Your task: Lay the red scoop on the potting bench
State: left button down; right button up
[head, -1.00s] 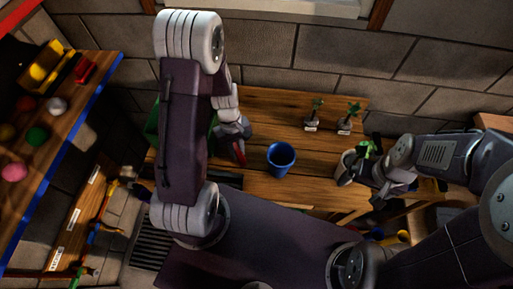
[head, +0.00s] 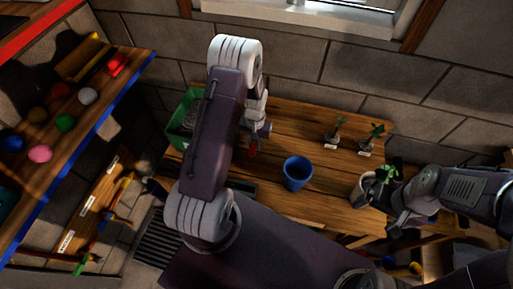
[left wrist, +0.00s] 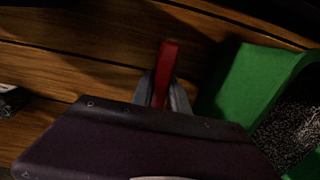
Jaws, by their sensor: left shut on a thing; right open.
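The red scoop (head: 253,148) is in my left gripper (head: 259,133), over the potting bench (head: 285,117), left of the blue pot. In the left wrist view, the fingers (left wrist: 162,92) are shut on the red scoop (left wrist: 168,60), and wooden planks lie behind it. I cannot tell whether the scoop touches the wood; part of it is hidden by the gripper. My right gripper (head: 376,196) is open beside a pale pot (head: 361,187) with a green plant at the bench's right side.
A blue pot (head: 297,174) stands mid-bench. Two labelled seedlings (head: 335,133) (head: 371,139) stand behind it. A green bin (head: 180,120) with speckled contents is left of my left gripper; it also shows in the left wrist view (left wrist: 243,85). A shelf with coloured balls (head: 65,123) is far left.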

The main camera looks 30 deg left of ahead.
pick_arm(q)
jog(key=shift+f, duration=1.65)
jog(key=shift+f, duration=0.1)
jog(key=c, duration=1.3)
grip_release()
notch_tip(320, 180, up, 12)
jog(key=shift+r+b, duration=0.15)
jog(key=shift+b, duration=0.2)
jog(key=s+d+r+m, duration=0.1)
jog(key=s+d+r, duration=0.2)
jog(key=s, duration=0.3)
jog(key=s+d+r+m+t, duration=0.1)
jog(key=s+d+r, duration=0.2)
jog(key=s+d, duration=0.2)
jog(key=shift+s+d+r, duration=0.15)
jog(key=shift+s+r, duration=0.1)
jog(key=shift+s, duration=0.5)
